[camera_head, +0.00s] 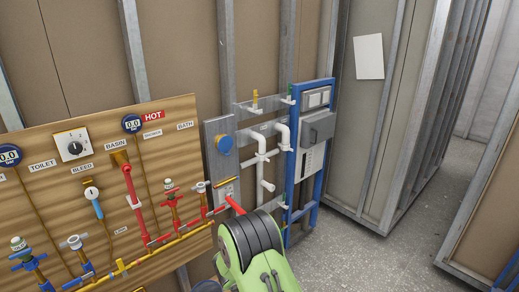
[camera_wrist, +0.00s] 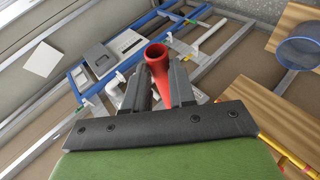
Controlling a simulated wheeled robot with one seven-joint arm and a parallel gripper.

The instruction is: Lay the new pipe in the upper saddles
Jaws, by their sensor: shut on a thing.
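My gripper (camera_wrist: 160,90) is shut on a red pipe (camera_wrist: 157,62) with a flared open end, which points away from the wrist. In the head view only a short red piece of this pipe (camera_head: 235,204) shows, past my green and black wrist; the rest of it and the fingertips are hidden. The pipe is held in the air in front of the wall, between the wooden board (camera_head: 190,140) and the blue frame (camera_head: 292,165). I cannot make out the upper saddles for certain in either view.
The board carries red, yellow and blue pipes, valves and gauges. A grey metal frame with white bent pipes (camera_head: 262,160) and a blue knob (camera_head: 223,143) stands between board and blue frame. A partition with a paper sheet (camera_head: 369,57) is at right. Floor (camera_head: 400,255) is clear there.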

